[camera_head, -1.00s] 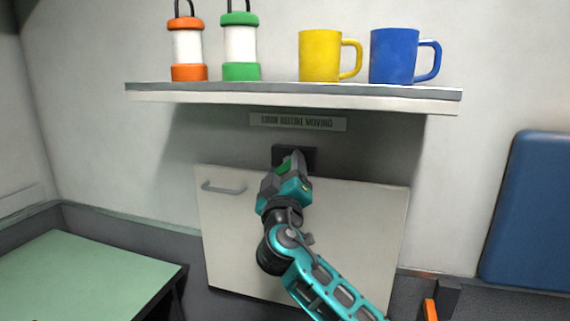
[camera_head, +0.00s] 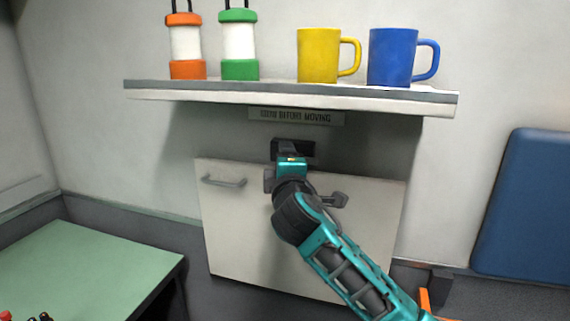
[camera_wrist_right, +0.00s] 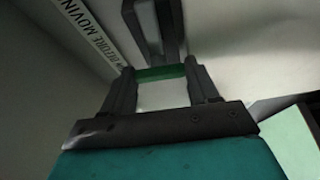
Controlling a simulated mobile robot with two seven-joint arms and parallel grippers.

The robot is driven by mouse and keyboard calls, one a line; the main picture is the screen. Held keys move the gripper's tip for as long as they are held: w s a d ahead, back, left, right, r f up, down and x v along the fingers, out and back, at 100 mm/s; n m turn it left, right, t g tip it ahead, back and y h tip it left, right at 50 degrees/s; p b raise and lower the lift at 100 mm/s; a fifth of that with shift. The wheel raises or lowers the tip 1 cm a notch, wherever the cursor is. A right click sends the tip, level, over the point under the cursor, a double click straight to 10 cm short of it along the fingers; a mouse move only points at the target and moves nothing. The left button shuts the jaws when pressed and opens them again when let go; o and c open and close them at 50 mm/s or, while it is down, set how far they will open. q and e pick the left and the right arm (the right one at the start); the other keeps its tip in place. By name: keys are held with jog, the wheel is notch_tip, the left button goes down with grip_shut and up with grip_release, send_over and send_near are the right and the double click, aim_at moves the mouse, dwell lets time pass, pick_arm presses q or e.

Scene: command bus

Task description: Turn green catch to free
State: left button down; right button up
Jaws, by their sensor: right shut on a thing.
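The green catch (camera_wrist_right: 160,73) shows as a green bar between the fingers in the right wrist view. In the head view my gripper and wrist hide it. A dark mounting plate (camera_head: 304,149) is on the wall above the white cabinet door. My right gripper (camera_head: 289,153) is at this plate. In the wrist view the right gripper (camera_wrist_right: 159,68) is shut on the catch, with one finger on each side. My left gripper is in neither view.
A shelf (camera_head: 290,94) overhangs the catch, holding an orange lantern (camera_head: 186,43), a green lantern (camera_head: 239,43), a yellow mug (camera_head: 318,55) and a blue mug (camera_head: 391,57). A sign (camera_head: 296,116) hangs beneath. A green table (camera_head: 90,265) is at left.

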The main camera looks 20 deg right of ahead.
jog(key=shift+n, duration=0.4)
jog(key=o, duration=1.1)
jog(key=shift+c, duration=0.2)
jog(key=s+a, duration=0.2)
jog(key=s, duration=1)
jog(key=shift+s+a+b, duration=0.3)
jog(key=shift+s+b, duration=0.05)
jog(key=shift+f, duration=0.1)
